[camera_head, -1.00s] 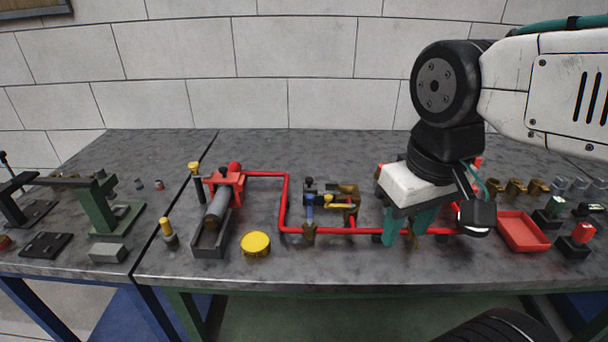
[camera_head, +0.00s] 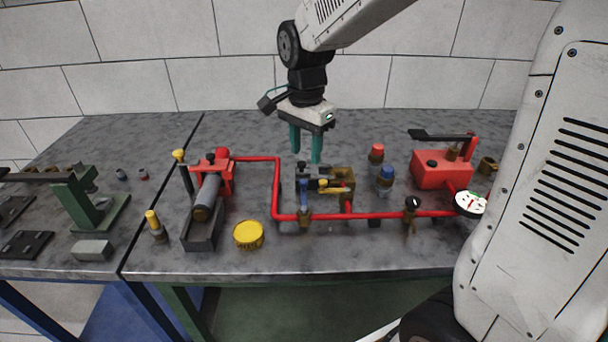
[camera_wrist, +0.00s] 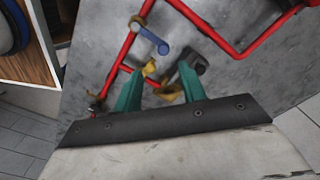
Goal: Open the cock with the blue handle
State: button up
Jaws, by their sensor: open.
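The cock with the blue handle (camera_head: 304,192) sits on the front red pipe, left of the middle of the bench. The wrist view shows its blue handle (camera_wrist: 150,38) pointing away from its brass body, across the pipe. My gripper (camera_head: 306,156) is open and empty, fingers pointing down, above and behind the cock in the head view. In the wrist view, the blue handle lies beyond the teal fingertips (camera_wrist: 160,70), apart from them. A brass cock with a yellow handle (camera_head: 336,189) stands just right of the blue one; yellow parts (camera_wrist: 150,68) show near my fingertips.
The red pipe (camera_head: 277,190) bends around the cocks. A red pump (camera_head: 440,168), a white gauge (camera_head: 470,204) and a black-topped valve (camera_head: 411,204) are to the right. A yellow round cap (camera_head: 248,235) lies front left. The bench behind is mostly clear.

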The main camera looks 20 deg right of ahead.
aim_at(304, 181)
jog(key=shift+w+a+f, duration=0.1)
jog(key=shift+w+f, duration=0.2)
jog(key=shift+f+m, duration=0.3)
jog(key=shift+f, duration=0.05)
notch_tip(304, 181, down, 7)
grip_shut()
